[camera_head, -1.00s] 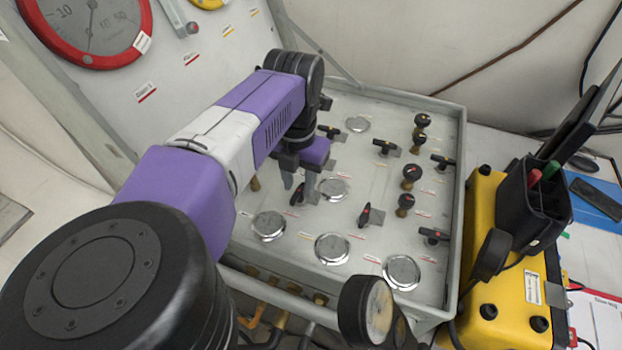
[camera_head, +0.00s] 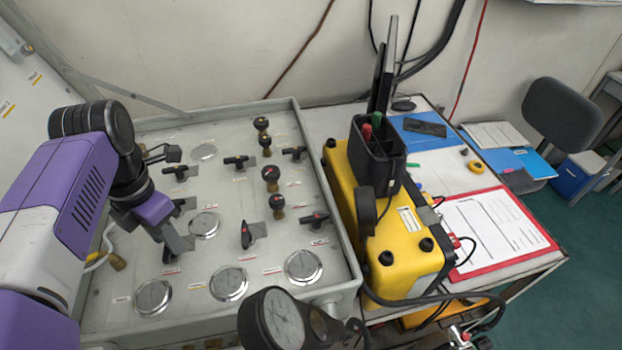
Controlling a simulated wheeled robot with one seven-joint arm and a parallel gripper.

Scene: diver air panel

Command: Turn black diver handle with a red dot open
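The grey air panel (camera_head: 225,130) carries several black handles. One with a red mark (camera_head: 247,236) stands out from the panel near its middle. Another with a red mark (camera_head: 315,218) lies near the right edge. Three more black handles, at the back left (camera_head: 180,172), back middle (camera_head: 240,160) and back right (camera_head: 293,153), also show. My gripper (camera_head: 177,246) points down at the left part of the panel, left of the middle handle and apart from it. Its fingers overlap in this view, hiding the gap and whatever is between or behind them.
Round gauges (camera_head: 229,283) line the panel's front. Black knobs (camera_head: 270,176) stand upright between the handles. A loose-standing gauge (camera_head: 283,318) rises in front. A yellow case (camera_head: 385,215) with a black holder (camera_head: 378,150) stands right of the panel. A red-edged clipboard (camera_head: 495,232) lies farther right.

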